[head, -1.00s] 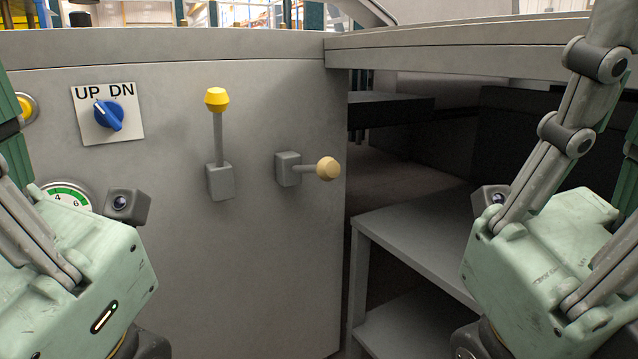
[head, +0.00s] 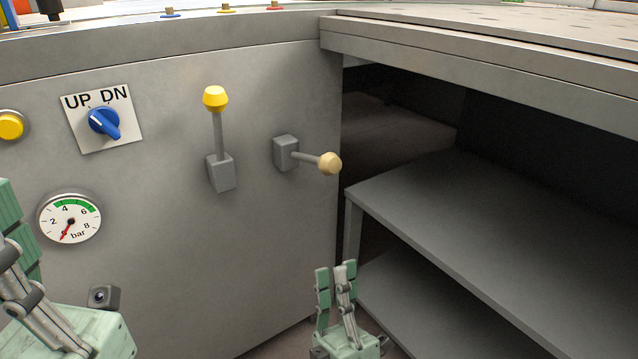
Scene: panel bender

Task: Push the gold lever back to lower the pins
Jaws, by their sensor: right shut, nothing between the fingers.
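Two levers stand on the grey machine panel. One lever (head: 215,98) has a bright yellow knob on a grey stick pointing up from its grey block. To its right, a second lever (head: 330,163) has a paler, tan-gold knob on a short stick pointing right and outward. My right gripper (head: 334,272) is at the bottom centre, fingers up and together, empty, below the pale-knobbed lever and apart from it. My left gripper (head: 10,215) is at the left edge, partly cut off, and its fingertips cannot be judged. No pins can be clearly made out.
Left on the panel are a blue UP/DN selector (head: 104,122), a yellow button (head: 10,125) and a pressure gauge (head: 70,219). At right, a grey shelf (head: 450,190) stands under the overhanging table top (head: 480,50). The space before the levers is clear.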

